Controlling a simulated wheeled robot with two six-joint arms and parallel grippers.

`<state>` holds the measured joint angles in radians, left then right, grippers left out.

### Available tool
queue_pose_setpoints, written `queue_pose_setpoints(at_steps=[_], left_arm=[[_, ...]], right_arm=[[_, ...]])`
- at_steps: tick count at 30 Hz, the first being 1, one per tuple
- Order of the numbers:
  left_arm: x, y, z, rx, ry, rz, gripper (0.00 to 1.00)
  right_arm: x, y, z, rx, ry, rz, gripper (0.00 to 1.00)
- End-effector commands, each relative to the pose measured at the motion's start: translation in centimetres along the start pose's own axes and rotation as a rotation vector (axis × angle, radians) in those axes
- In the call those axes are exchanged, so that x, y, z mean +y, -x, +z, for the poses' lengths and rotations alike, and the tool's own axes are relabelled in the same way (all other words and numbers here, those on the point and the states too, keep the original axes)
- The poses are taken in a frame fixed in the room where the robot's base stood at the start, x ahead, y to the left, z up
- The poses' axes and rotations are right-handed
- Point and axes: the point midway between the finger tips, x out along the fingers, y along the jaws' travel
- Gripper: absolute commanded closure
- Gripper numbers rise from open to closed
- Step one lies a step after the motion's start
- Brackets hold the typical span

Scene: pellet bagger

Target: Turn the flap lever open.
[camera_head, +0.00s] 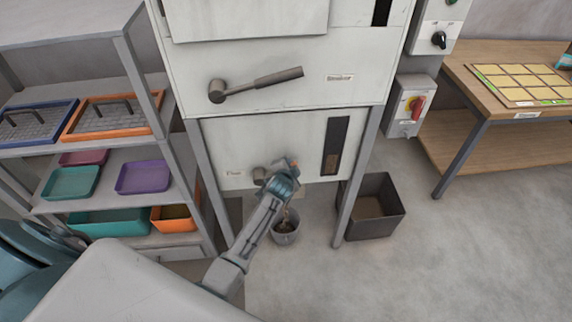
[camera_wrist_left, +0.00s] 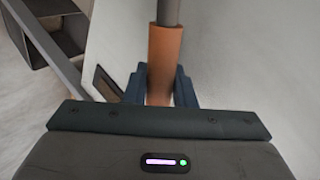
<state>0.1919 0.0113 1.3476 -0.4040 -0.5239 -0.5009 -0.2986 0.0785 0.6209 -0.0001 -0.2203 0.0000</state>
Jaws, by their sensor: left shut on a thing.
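The flap lever (camera_head: 259,175) is on the lower front panel of the white machine, beside a small label. Its grey hub shows left of my left gripper (camera_head: 287,171), which covers most of the handle in the head view. In the left wrist view, the lever's orange-brown grip (camera_wrist_left: 162,65) with a grey shaft runs between the blue fingers of the left gripper (camera_wrist_left: 160,88). The fingers are shut on this grip, one on each side. The handle's exact angle is hard to tell in the head view. My right gripper is not in view.
A second lever (camera_head: 255,84) is on the panel above. A grey bucket (camera_head: 286,236) stands on the floor below my left gripper. A dark open bin (camera_head: 386,222) stands right of the machine leg. A shelf with trays (camera_head: 143,178) is at left, a wooden table (camera_head: 480,90) at right.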

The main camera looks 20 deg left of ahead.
Motion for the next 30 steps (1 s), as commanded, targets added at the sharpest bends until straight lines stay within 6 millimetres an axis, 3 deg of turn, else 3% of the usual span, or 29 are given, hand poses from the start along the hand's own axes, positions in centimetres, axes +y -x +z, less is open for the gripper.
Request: queue_pose_setpoints(at_steps=[20, 21, 30], left_arm=[[0.81, -0.42, 0.14, -0.035, -0.051, 0.003, 1.00], [0.81, -0.42, 0.14, -0.035, -0.051, 0.003, 0.71], [0.71, -0.36, 0.08, -0.034, -0.050, 0.001, 0.69]], right_arm=[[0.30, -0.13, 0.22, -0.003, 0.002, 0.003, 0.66], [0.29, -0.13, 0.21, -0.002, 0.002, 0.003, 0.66], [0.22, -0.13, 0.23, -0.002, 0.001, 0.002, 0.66]])
